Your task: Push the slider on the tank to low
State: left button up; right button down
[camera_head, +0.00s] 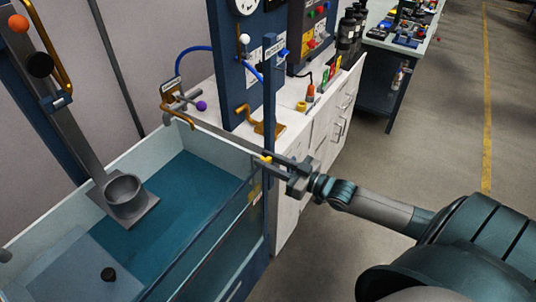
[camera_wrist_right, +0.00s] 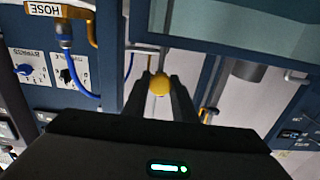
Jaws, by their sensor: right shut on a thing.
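The tank (camera_head: 62,207) is an open, pale-walled box with teal inside, at the left in the head view. The slider's small yellow knob (camera_head: 265,158) sits at the tank's right corner, beside a dark blue upright post (camera_head: 269,105). My right gripper (camera_head: 272,163) reaches in from the right and is shut on the knob. The right wrist view shows the round yellow knob (camera_wrist_right: 160,84) between the fingertips of my right gripper (camera_wrist_right: 160,97). The fingers hide part of the slider, and its marks are too small to read. My left gripper is not in view.
A blue panel (camera_head: 232,70) with a gauge, hoses and labels stands behind the tank. A white bench (camera_head: 315,118) holds bottles and small parts. A grey cup (camera_head: 124,193) sits on a plate in the tank. Open floor (camera_head: 440,140) lies to the right.

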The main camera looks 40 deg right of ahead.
notch_tip(320, 180, down, 2)
jog(key=shift+f+b, duration=0.1)
jog(key=shift+b, duration=0.2)
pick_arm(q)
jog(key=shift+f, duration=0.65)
pick_arm(e)
jog(key=c, duration=1.5)
grip_release()
jog(key=shift+f, duration=0.1)
jog(key=shift+s, duration=0.15)
